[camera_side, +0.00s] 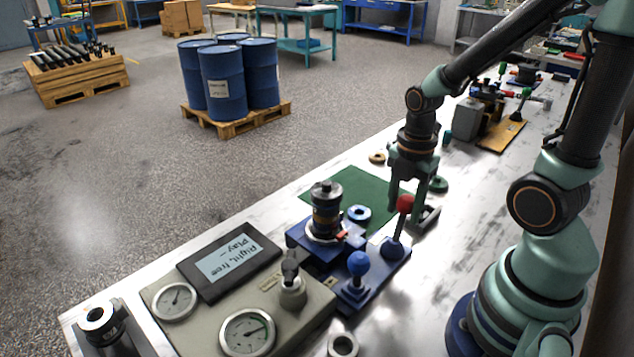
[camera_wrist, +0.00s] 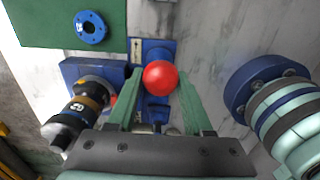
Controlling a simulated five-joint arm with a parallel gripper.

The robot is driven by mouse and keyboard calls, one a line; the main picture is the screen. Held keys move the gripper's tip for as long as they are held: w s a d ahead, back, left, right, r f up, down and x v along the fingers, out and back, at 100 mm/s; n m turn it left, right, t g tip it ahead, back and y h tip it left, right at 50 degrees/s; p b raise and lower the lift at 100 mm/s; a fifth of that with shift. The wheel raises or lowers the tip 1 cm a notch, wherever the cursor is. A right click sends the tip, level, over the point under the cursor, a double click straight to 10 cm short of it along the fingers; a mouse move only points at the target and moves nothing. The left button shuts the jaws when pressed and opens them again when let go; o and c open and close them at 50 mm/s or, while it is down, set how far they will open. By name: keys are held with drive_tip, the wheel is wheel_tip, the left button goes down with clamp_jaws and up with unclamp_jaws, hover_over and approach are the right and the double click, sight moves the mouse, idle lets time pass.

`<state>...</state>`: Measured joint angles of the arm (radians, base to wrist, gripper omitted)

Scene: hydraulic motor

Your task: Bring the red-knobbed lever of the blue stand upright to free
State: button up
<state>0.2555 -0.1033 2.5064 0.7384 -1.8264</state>
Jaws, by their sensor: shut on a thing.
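The red-knobbed lever (camera_side: 405,203) stands on the blue stand (camera_side: 375,277), its dark rod leaning somewhat to the right in the side view. In the wrist view its red knob (camera_wrist: 160,77) shows between the two green fingers. My gripper (camera_side: 411,208) is shut on this lever, near the knob; the exact contact is hard to see. In the wrist view my gripper (camera_wrist: 160,80) points down over the stand (camera_wrist: 157,108). The rod is mostly hidden under the knob there.
A blue-knobbed lever (camera_side: 358,263) stands beside the red one. A dark cylindrical motor (camera_side: 326,210) stands on the blue block behind. A console with two gauges and a display (camera_side: 223,262) is front left. A green mat (camera_side: 330,188) and blue ring (camera_side: 359,213) lie nearby.

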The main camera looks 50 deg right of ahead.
drive_tip(key=shift+a, duration=0.75)
idle(0.3)
drive_tip(key=o, duration=0.8)
drive_tip(key=shift+o, duration=0.2)
drive_tip(key=shift+r, duration=0.1)
drive_tip(key=shift+r, duration=2.95)
